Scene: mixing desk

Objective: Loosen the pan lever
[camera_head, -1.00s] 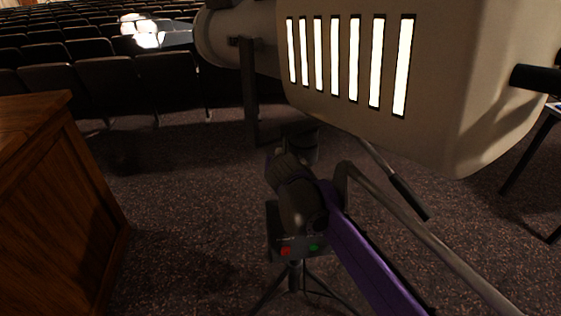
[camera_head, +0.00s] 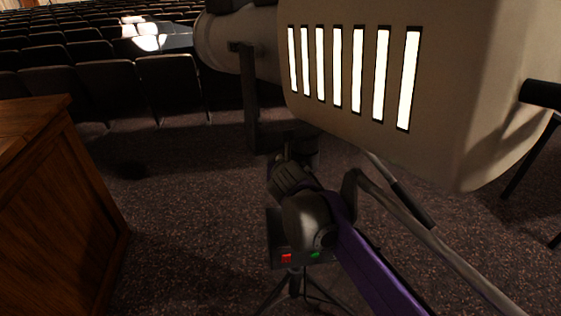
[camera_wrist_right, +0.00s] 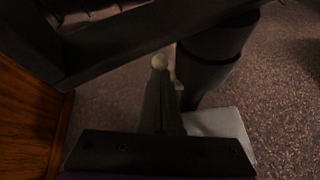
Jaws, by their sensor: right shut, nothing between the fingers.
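A large beige spotlight (camera_head: 455,90) with glowing slots hangs in a dark yoke (camera_head: 249,100) on a stand. My right gripper (camera_head: 279,160) is at the yoke's base, small and dark in the head view. In the right wrist view its narrow fingers (camera_wrist_right: 159,75) are shut and empty. A small pale round knob (camera_wrist_right: 159,61), which seems to be the pan lever's end, shows right at the fingertips beside the dark stand column (camera_wrist_right: 213,55). I cannot tell whether they touch. The rest of the lever is hidden. My left gripper is not in view.
A box (camera_head: 275,255) with red and green lights sits low on the stand, above tripod legs (camera_head: 275,292). A wooden desk (camera_head: 55,215) stands at left. The dark yoke bar (camera_wrist_right: 130,45) crosses above my fingers. Carpet at centre left is clear; seat rows (camera_head: 110,85) lie behind.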

